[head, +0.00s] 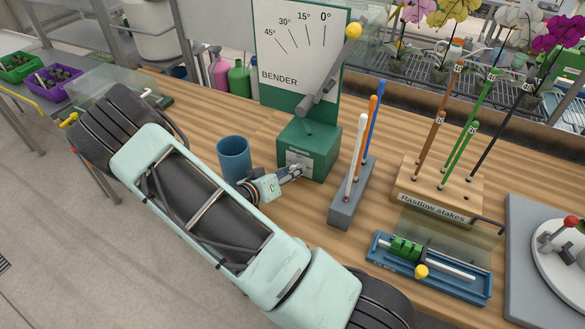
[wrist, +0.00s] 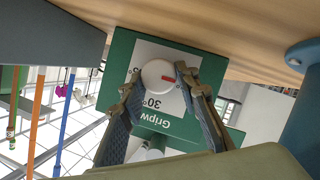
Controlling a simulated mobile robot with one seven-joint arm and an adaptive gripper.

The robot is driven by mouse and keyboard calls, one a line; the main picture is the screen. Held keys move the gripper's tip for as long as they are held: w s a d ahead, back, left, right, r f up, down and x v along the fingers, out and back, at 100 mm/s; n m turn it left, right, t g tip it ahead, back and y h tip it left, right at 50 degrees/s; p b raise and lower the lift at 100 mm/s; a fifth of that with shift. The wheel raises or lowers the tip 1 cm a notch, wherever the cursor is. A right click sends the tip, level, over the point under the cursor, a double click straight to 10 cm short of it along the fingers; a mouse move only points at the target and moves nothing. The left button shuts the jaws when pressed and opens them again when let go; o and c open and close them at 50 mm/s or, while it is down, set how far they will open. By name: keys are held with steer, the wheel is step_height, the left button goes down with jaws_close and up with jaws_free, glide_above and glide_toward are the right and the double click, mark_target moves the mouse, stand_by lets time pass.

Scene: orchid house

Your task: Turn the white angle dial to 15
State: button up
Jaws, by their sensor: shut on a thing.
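The white angle dial (wrist: 157,76) is a round knob with a red mark, on the labelled front of the green bender box (head: 322,150). In the wrist view my gripper (wrist: 158,80) has its fingers on either side of the dial, shut on it. The red mark points to the right of that picture. A 30° label shows just below the dial; the fingers cover other scale labels, and I cannot read the setting. In the head view my gripper (head: 292,172) reaches the box front and hides the dial. The bender board (head: 300,55) carries a 0° to 45° scale and a yellow-knobbed lever (head: 330,80).
A blue cup (head: 234,157) stands close to my wrist on the left. A grey holder (head: 345,208) with white, orange and blue rods stands to the right. Beyond are the wooden stake block (head: 415,198) and a blue tray (head: 455,285) with a green clamp.

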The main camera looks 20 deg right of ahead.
stand_by(0.3)
steer(key=o, duration=1.1)
steer(key=v, duration=1.2)
